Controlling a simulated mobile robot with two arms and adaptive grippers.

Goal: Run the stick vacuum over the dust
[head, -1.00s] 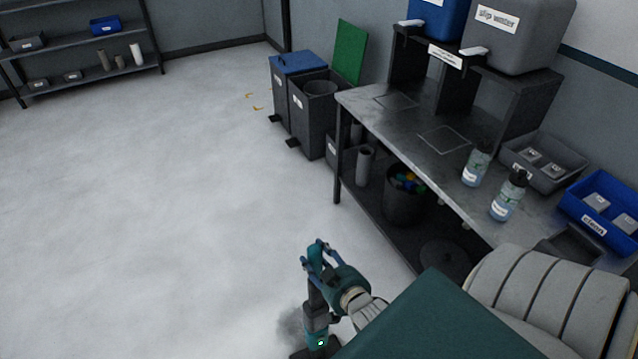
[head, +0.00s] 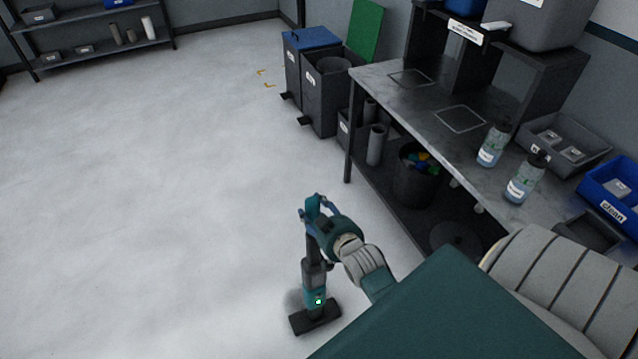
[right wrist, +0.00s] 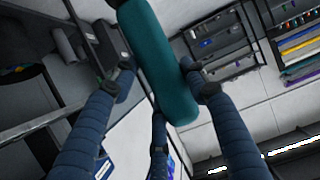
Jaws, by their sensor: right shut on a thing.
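The stick vacuum (head: 315,280) stands upright on the floor, teal and dark grey with a small green light and a flat black floor head (head: 315,317). My right gripper (head: 314,214) is shut on its handle at the top. In the right wrist view the blue fingers close around the teal handle (right wrist: 162,65). The dust (head: 291,299) is a faint grey smudge on the pale floor, just left of the vacuum's lower body and behind its floor head. The vacuum hides part of that floor. My left gripper is not in view.
A metal workbench (head: 425,115) with spray bottles (head: 493,145) stands to the right, with a dark bin (head: 415,180) on its lower shelf. Two waste bins (head: 326,100) stand beyond it. A shelf (head: 95,50) is at the far left. The floor to the left is open.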

